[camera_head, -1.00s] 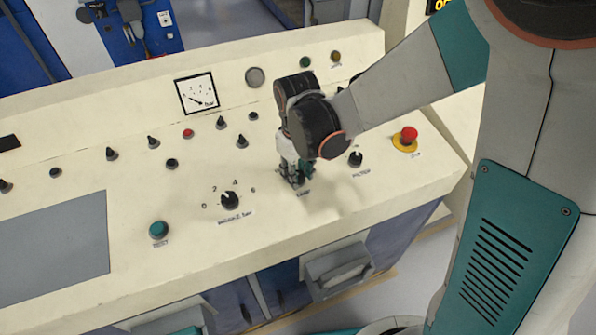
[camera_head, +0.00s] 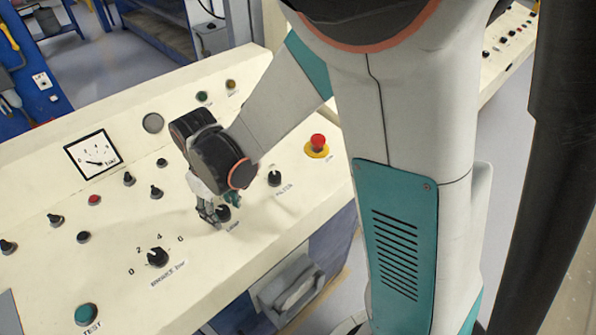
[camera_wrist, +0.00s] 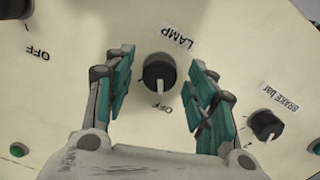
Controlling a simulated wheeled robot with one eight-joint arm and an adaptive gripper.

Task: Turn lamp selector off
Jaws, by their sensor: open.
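The lamp selector, a round black knob (camera_wrist: 158,74) with a white pointer line, sits on the cream panel beside its LAMP label (camera_wrist: 178,38). My gripper (camera_wrist: 164,62) is open, with one teal-padded finger on each side of the knob and visible gaps between. In the head view my gripper (camera_head: 217,207) is low over the panel at the lamp knob (camera_head: 224,214), which is partly hidden by the fingers.
The brake knob (camera_head: 157,257) is left of the lamp knob, and the filter knob (camera_head: 274,178) is to the right. A red emergency button (camera_head: 318,142) on a yellow base stands farther right. A pressure gauge (camera_head: 93,155) and several small knobs lie behind.

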